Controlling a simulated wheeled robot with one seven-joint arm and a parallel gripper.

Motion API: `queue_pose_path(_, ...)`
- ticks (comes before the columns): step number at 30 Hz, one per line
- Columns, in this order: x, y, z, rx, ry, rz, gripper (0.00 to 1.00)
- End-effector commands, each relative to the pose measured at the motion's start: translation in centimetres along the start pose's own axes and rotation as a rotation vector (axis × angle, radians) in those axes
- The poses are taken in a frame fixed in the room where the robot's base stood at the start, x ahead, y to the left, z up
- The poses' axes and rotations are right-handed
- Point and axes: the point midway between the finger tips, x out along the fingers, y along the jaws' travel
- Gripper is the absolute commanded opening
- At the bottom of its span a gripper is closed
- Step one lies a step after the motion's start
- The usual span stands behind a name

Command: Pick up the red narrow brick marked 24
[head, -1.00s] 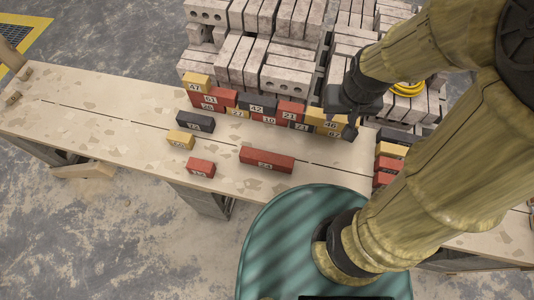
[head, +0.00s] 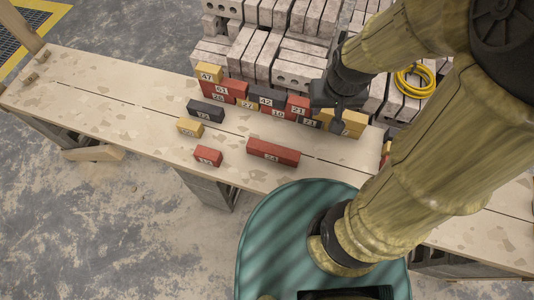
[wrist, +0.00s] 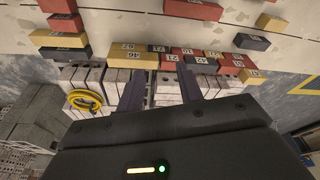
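The red brick marked 24 (head: 273,151) lies flat and alone near the front edge of the plank table, long side roughly along it. In the wrist view it shows as the long red brick (wrist: 193,9) at the top edge. My gripper (head: 338,117) is above the right part of the stacked brick row, behind and to the right of brick 24, and apart from it. In the wrist view its two fingers (wrist: 160,88) are spread with nothing between them.
A low wall of red, yellow and dark numbered bricks (head: 265,102) stands along the table's back edge. A small red brick (head: 208,156), a yellow brick (head: 190,127) and a dark brick (head: 206,111) lie left of brick 24. Grey blocks (head: 297,77) are stacked behind the table.

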Motion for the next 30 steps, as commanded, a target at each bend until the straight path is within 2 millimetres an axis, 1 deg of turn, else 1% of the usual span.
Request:
queue_pose_path(7,0.0,0.0,0.0,0.000,0.000,0.000,0.36)
queue_pose_path(8,0.0,0.0,0.0,0.000,0.000,0.000,0.40)
queue_pose_path(9,0.0,0.0,0.0,-0.001,-0.001,0.000,0.48)
queue_pose_path(12,0.4,-0.3,-0.2,-0.026,-0.014,0.001,0.65)
queue_pose_path(14,0.9,-0.8,-0.5,-0.063,-0.034,0.002,0.65)
queue_pose_path(17,2.4,-2.0,-1.1,-0.167,-0.088,0.007,0.65)
queue_pose_path(20,4.5,-3.8,-1.9,-0.314,-0.163,0.014,0.65)
queue_pose_path(25,8.9,-7.5,-2.9,-0.596,-0.296,0.032,0.65)
queue_pose_path(29,12.4,-10.5,-3.2,-0.805,-0.386,0.048,0.65)
queue_pose_path(30,13.5,-11.4,-3.2,-0.867,-0.412,0.054,0.65)
